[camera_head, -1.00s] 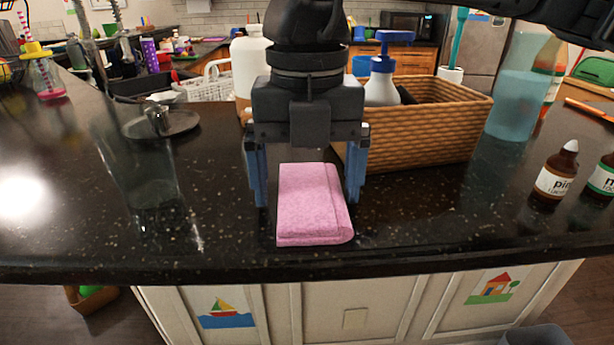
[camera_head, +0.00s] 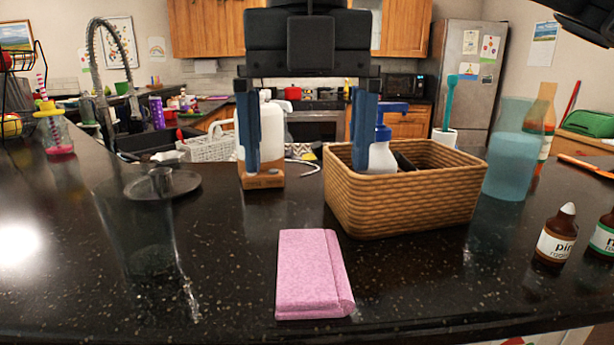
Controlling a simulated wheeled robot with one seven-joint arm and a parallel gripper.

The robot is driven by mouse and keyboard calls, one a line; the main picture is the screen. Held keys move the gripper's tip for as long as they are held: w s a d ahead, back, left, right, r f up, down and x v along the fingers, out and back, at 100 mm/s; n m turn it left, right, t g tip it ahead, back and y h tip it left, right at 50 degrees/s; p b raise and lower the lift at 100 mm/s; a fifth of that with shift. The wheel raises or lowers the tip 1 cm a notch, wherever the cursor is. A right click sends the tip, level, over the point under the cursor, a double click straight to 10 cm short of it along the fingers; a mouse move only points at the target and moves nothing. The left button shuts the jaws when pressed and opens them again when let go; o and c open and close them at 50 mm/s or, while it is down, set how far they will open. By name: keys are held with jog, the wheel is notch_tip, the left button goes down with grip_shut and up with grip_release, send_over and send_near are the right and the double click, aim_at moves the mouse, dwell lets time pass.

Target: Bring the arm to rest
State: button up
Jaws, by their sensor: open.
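My gripper (camera_head: 308,135) is raised in the upper middle of the head view. Its two blue fingers point down and stand wide apart with nothing held between them. The left finger overlaps the white jug and the right finger overlaps the spray or pump bottle in the picture. A folded pink cloth (camera_head: 310,272) lies flat on the dark counter (camera_head: 230,260) near its front edge, below and clear of my gripper.
A wicker basket (camera_head: 410,200) holds a white pump bottle (camera_head: 381,155). A white jug (camera_head: 270,135) stands left of it. A clear glass (camera_head: 140,225) is at left, a blue tumbler (camera_head: 508,165) and a brown bottle (camera_head: 556,238) at right. Bare counter surrounds the cloth.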

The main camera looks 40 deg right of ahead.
jog(key=shift+r, duration=0.3)
dwell(0.4)
